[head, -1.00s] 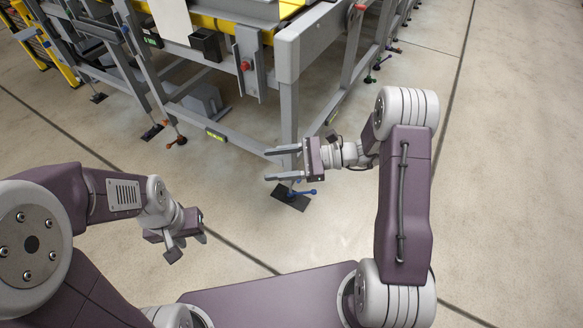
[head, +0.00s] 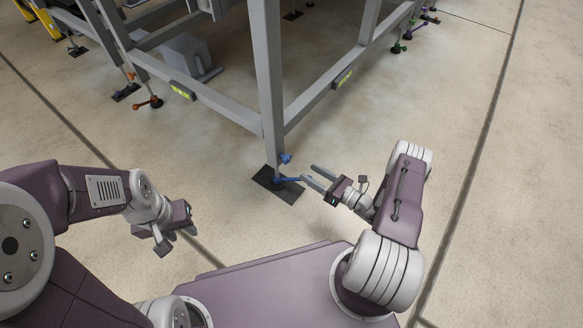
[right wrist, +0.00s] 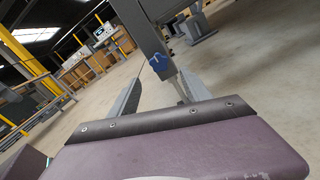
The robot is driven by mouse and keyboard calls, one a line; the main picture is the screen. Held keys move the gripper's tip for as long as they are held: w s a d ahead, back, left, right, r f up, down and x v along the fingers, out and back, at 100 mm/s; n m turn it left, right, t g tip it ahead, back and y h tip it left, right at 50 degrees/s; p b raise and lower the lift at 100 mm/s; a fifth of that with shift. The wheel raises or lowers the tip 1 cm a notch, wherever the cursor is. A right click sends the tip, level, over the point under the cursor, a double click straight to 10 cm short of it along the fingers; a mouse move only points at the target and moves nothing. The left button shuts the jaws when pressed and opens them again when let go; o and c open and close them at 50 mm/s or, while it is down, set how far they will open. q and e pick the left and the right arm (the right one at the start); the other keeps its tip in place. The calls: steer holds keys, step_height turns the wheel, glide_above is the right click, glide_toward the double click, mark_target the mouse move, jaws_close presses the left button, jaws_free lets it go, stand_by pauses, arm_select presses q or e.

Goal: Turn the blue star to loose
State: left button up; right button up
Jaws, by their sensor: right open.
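The blue star (head: 286,158) is a small knob on the lower part of the frame's corner leg (head: 268,80), above its dark foot plate (head: 284,193). It also shows in the right wrist view (right wrist: 158,62), beyond my fingers. A blue lever (head: 290,179) sits lower, near the foot. My right gripper (head: 309,174) is open and empty, just right of the leg, with its fingers pointing at it. In the head view its fingertips lie lower and to the right of the star, apart from it. My left gripper (head: 150,240) is open and empty at the left, away from the leg.
Grey rails (head: 205,98) run from the corner leg to left and right. Other legs have orange (head: 152,102) and green (head: 398,48) knobs or levers. The concrete floor to the right is clear.

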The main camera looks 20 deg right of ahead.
mark_target(289, 160)
steer(key=b+x, duration=0.5)
steer(key=x, duration=0.3)
steer(key=shift+f, duration=0.15)
steer(key=shift+w+a+r+b, duration=0.2)
steer(key=shift+w+a+b, duration=0.15)
steer(key=shift+w+b, duration=0.05)
steer(key=shift+r, duration=0.1)
jaws_close()
